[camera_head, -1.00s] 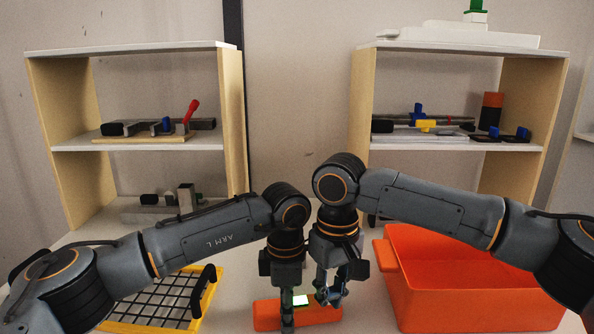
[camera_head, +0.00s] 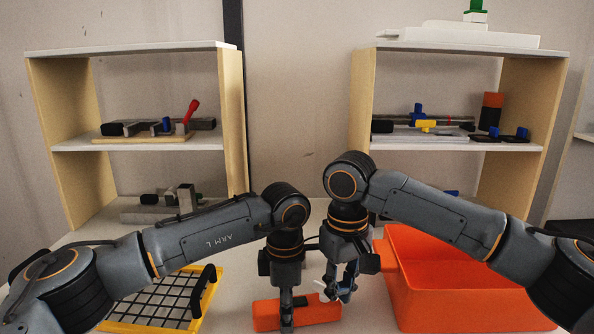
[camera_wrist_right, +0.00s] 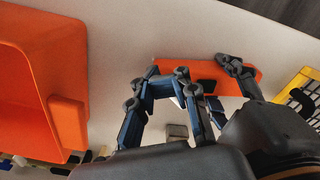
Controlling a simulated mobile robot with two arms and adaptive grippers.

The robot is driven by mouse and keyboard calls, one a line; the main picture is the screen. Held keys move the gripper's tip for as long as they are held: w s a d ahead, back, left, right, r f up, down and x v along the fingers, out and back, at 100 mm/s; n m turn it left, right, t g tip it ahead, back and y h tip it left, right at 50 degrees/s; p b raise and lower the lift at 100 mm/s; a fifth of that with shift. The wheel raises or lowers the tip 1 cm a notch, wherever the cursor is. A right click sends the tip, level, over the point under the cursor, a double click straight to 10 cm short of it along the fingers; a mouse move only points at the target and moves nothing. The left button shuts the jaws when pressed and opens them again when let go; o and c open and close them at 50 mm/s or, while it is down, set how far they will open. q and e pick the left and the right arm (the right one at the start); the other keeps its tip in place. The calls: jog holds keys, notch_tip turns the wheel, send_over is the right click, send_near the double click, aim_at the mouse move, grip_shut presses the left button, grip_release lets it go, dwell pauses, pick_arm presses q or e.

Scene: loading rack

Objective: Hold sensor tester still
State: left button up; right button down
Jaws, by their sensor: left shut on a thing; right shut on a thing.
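The sensor tester, an orange block (camera_head: 322,313), lies on the white table in the middle foreground of the head view. My left gripper (camera_head: 286,318) is shut on the tester's left part. The tester also shows in the right wrist view (camera_wrist_right: 215,72), with a left gripper finger over it. My right gripper (camera_head: 337,290) is above the tester's right end, shut on a small pale piece (camera_head: 346,291). My fingers mostly hide this piece, and I cannot tell what it is.
An orange bin (camera_head: 470,290) stands close at the right. A yellow-framed wire basket (camera_head: 150,327) is at the left, near my left arm. Two shelf units with parts on them stand behind. A grey square (camera_wrist_right: 177,131) lies on the table in the wrist view.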

pick_arm(q)
jog(key=shift+s+d, duration=0.2)
jog(key=shift+d, duration=0.05)
pick_arm(e)
jog(key=shift+s+d+r, duration=0.1)
jog(key=shift+s+d, duration=0.05)
jog(key=shift+d, duration=0.1)
jog(key=shift+r, duration=0.15)
pick_arm(q)
jog(key=shift+w+a, duration=0.15)
jog(key=shift+a, duration=0.05)
jog(key=shift+c, duration=0.4)
pick_arm(e)
jog(key=shift+r, duration=2.75)
jog(key=c, duration=2)
grip_release()
jog(key=shift+s, duration=0.1)
jog(key=shift+c, duration=0.2)
jog(key=shift+s+a+r, duration=0.3)
jog(key=shift+s+a, duration=0.1)
jog(key=shift+a, duration=0.25)
jog(key=shift+s+a+r, duration=0.25)
jog(key=shift+s+a, duration=0.1)
jog(key=shift+a, duration=0.25)
grip_shut()
pick_arm(q)
jog(key=shift+a, duration=0.1)
pick_arm(e)
jog(key=shift+s+f, duration=0.1)
jog(key=shift+f, duration=3.4)
